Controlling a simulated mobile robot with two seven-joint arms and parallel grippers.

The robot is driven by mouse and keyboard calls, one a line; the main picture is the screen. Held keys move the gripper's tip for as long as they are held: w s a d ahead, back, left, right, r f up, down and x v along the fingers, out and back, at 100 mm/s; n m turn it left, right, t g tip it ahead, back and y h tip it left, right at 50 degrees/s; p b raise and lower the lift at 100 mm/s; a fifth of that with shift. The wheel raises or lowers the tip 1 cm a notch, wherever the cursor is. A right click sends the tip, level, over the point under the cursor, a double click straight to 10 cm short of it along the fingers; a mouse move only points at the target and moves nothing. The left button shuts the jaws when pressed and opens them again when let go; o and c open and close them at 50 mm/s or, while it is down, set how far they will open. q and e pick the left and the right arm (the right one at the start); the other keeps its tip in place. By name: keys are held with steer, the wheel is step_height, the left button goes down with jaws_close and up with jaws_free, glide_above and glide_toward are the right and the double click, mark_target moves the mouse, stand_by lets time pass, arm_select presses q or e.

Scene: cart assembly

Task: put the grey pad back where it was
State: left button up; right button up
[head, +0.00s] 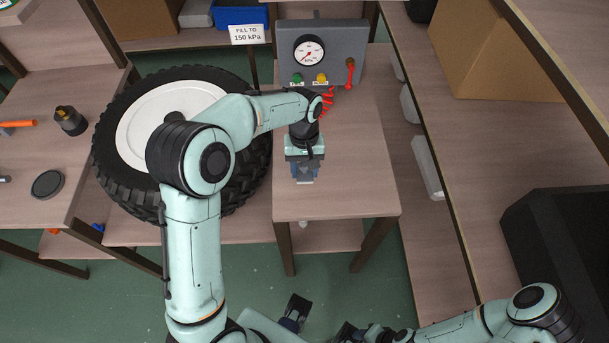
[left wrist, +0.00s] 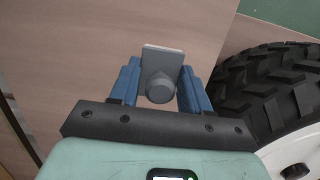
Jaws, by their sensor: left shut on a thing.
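The grey pad (left wrist: 163,60), a flat plate with a round knob, sits between the blue fingers of my left gripper (left wrist: 160,88) in the left wrist view. In the head view my left gripper (head: 305,172) points down over the bare wooden bench (head: 345,185), shut on the pad (head: 305,181). I cannot tell whether the pad touches the bench top. My right gripper (head: 296,311) is low at the bottom of the head view, over the floor, and its jaws are unclear.
A grey gauge box (head: 343,70) with a red lever (head: 350,72) and a red coiled hose (head: 327,101) is at the bench's back. The bench's front right is clear.

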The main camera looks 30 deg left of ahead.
mark_target(304, 176)
arm_select(q)
steer(key=shift+f, duration=2)
steer(key=shift+f, duration=0.2)
steer(key=o, duration=1.2)
steer(key=r, duration=0.4)
steer(key=w+r+p, duration=0.1)
steer(key=r, duration=0.3)
steer(key=a+r, duration=0.1)
steer(key=r, duration=0.3)
steer(key=shift+w+r, duration=0.15)
steer(key=shift+w, duration=0.1)
